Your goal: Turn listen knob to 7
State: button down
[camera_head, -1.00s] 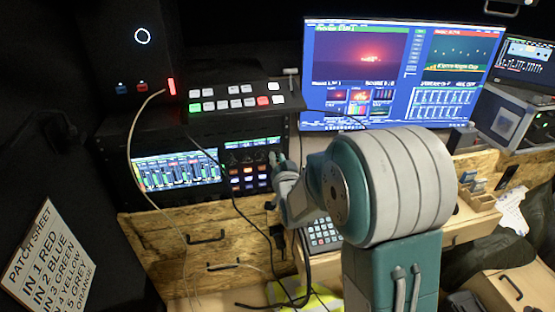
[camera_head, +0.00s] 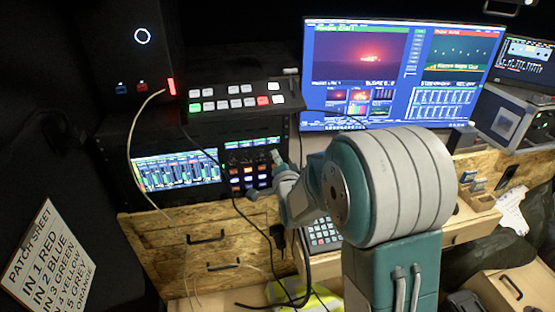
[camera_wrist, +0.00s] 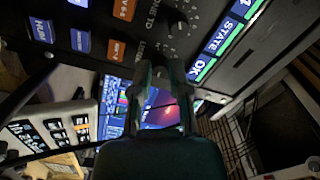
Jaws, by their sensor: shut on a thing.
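The control panel (camera_head: 245,168) with coloured buttons and dark knobs is in the rack below the switcher. My gripper (camera_head: 277,158) is at its right edge in the head view. In the wrist view my gripper (camera_wrist: 161,72) has two dark fingers close together at the panel face, shut on a small dark knob. The fingers hide most of that knob, and its pointer and setting cannot be read. Partly readable white lettering lies beside it. Another dark knob (camera_wrist: 178,22) with white scale marks is just above, apart from the fingers.
Orange (camera_wrist: 117,50) and blue (camera_wrist: 80,41) buttons lie left of the fingers. Green-edged labels (camera_wrist: 222,40) are to the right. A switcher (camera_head: 245,100) sits above the panel, a large monitor (camera_head: 400,75) behind my arm. A pale cable (camera_head: 132,150) hangs left.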

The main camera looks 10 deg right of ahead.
jog(key=shift+f+m, duration=0.3)
jog(key=shift+f, duration=0.05)
jog(key=c, duration=0.6)
grip_release()
jog(key=shift+a, duration=0.1)
jog(key=shift+r, duration=0.1)
jog(key=s, duration=0.7)
jog(key=shift+s, duration=0.2)
